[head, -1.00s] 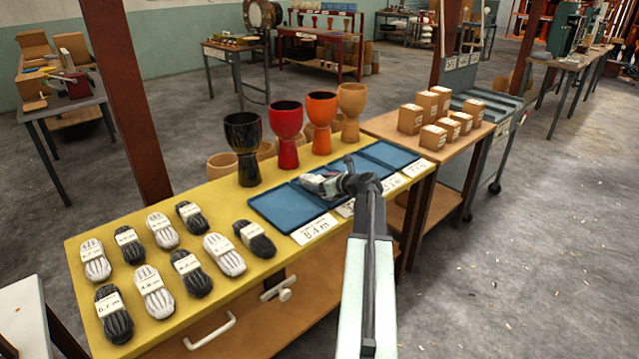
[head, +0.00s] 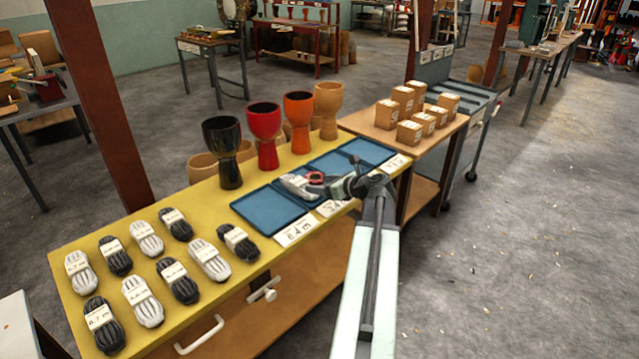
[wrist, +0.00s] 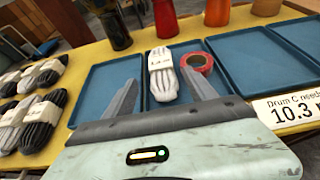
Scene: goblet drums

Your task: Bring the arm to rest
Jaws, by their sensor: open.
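My gripper (head: 338,187) is open over the blue trays at the bench's right part. In the wrist view its two fingers (wrist: 162,78) stand apart with nothing between their tips. Just beyond them a white rope bundle (wrist: 163,76) with a paper band lies in the middle tray (wrist: 151,102). A red ring-shaped roll (wrist: 199,62) lies to its right in the same tray. In the head view the bundle (head: 297,185) and the roll (head: 315,178) show left of my gripper.
Several black and white rope bundles (head: 145,238) lie on the yellow bench top (head: 215,275). The left tray (head: 268,209) is empty. Black (head: 222,150), red, orange and tan goblet drums stand behind the trays. Cartons (head: 409,132) stand on a table to the right. Floor at far right is clear.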

